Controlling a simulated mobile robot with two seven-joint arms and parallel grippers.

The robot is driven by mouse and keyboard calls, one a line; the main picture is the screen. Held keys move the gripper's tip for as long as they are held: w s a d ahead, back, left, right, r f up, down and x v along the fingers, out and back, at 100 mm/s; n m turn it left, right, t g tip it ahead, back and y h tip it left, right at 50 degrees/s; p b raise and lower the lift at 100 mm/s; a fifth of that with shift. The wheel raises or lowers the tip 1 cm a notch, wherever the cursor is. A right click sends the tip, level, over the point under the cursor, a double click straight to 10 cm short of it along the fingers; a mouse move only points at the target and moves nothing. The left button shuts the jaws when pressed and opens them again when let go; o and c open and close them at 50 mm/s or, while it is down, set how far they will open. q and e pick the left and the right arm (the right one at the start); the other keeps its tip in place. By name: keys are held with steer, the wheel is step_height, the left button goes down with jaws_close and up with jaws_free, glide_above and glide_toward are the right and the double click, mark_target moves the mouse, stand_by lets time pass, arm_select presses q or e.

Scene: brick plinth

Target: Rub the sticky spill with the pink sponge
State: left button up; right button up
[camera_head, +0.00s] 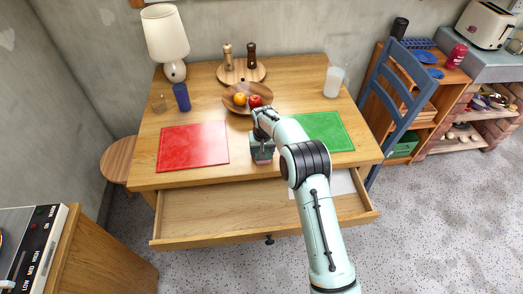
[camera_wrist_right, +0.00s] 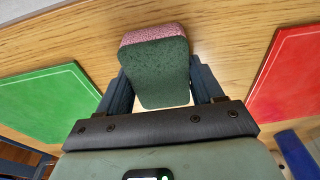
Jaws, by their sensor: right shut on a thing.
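My right gripper (camera_head: 262,153) is over the front middle of the wooden table (camera_head: 190,112), between the red and green mats. In the right wrist view it (camera_wrist_right: 162,88) is shut on the sponge (camera_wrist_right: 160,72), with a finger on each side. The sponge has a dark green face toward the camera and a pink layer along its far edge. In the head view only a little pink of the sponge (camera_head: 264,161) shows below the gripper. I cannot tell whether it touches the tabletop. No spill can be made out; the gripper and arm hide part of the table. My left gripper is not in view.
A red mat (camera_head: 193,146) lies left and a green mat (camera_head: 325,131) right. Behind are a fruit bowl (camera_head: 238,108), blue cup (camera_head: 181,97), lamp (camera_head: 165,35) and white cup (camera_head: 333,82). The drawer (camera_head: 215,212) stands open in front. A blue chair (camera_head: 398,105) is at right.

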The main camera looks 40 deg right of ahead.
steer(key=shift+s+a+f, duration=0.1)
steer(key=shift+s+a, duration=0.15)
steer(key=shift+s, duration=0.2)
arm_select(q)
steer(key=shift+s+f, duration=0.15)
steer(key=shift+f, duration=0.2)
arm_select(e)
steer(key=shift+w, duration=0.1)
steer(key=shift+r+p, duration=0.3)
steer(key=shift+r, duration=0.45)
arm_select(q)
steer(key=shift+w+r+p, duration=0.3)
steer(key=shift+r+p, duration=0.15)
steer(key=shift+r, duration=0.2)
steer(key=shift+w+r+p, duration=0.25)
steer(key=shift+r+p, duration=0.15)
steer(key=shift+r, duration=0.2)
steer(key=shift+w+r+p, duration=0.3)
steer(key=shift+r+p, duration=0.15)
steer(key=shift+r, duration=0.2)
arm_select(e)
steer(key=shift+w+r, duration=0.1)
steer(key=shift+r, duration=2.3)
